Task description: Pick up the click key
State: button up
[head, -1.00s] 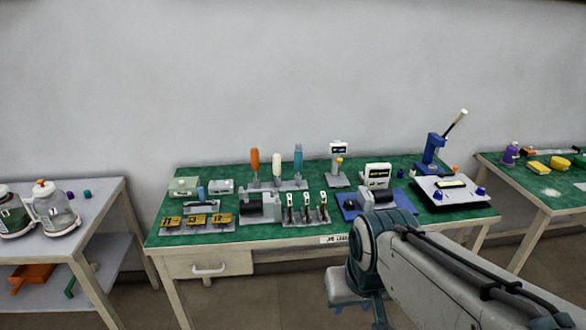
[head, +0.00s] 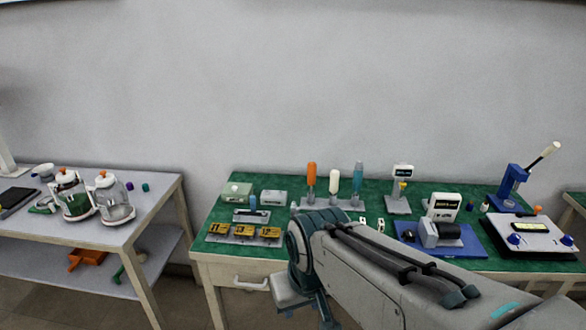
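I cannot tell which item is the click key. Upright tools with an orange handle (head: 311,173), a white handle (head: 334,181) and a teal handle (head: 357,174) stand in a grey rack at the back of the green-topped bench (head: 284,182). Small upright pieces with pale faces (head: 381,225) show just behind my arm, which hides the rest of their stand and the bench's front middle. My arm crosses the lower right of the head view and bends down out of the bottom edge. My gripper's fingers are not in view.
Yellow numbered blocks (head: 244,231) sit at the bench's front left. A blue base with a motor (head: 440,234), a white scale (head: 530,234) and a blue press (head: 515,187) stand at right. A left table (head: 95,232) holds glass canisters (head: 114,198); floor shows between tables.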

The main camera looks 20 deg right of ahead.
aim_at(358, 175)
jog(key=u, duration=0.2)
jog(key=i, duration=0.6)
jog(key=z, duration=0.55)
jog(key=i, duration=0.6)
jog(key=z, duration=0.55)
